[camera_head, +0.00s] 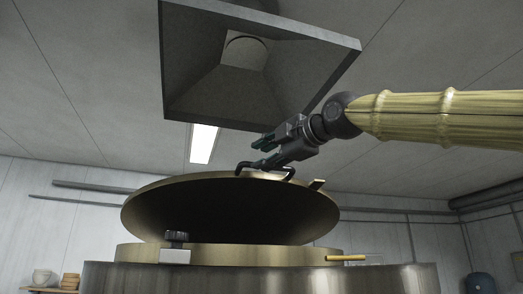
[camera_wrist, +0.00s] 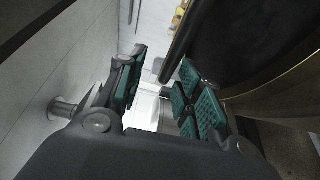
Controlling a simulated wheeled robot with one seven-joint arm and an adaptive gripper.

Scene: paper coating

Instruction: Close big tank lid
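The big tank lid (camera_head: 150,197) is a round brass-coloured disc, raised and tilted open above the tank (camera_head: 250,277), with its dark underside towards the head camera. A dark bent handle (camera_head: 238,168) stands on the lid's upper edge. My gripper (camera_head: 264,142) is just above the handle, reaching in from the right. In the wrist view its two green-padded fingers (camera_wrist: 160,88) are apart with nothing clearly held between them. The dark lid (camera_wrist: 255,40) fills the upper right.
A grey extractor hood (camera_head: 200,75) hangs from the ceiling close above my gripper. A latch block (camera_head: 175,256) sits at the tank's front rim, and a yellow-ended lever (camera_head: 345,258) sticks out at right. A shelf with pots (camera_head: 42,277) is at far left.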

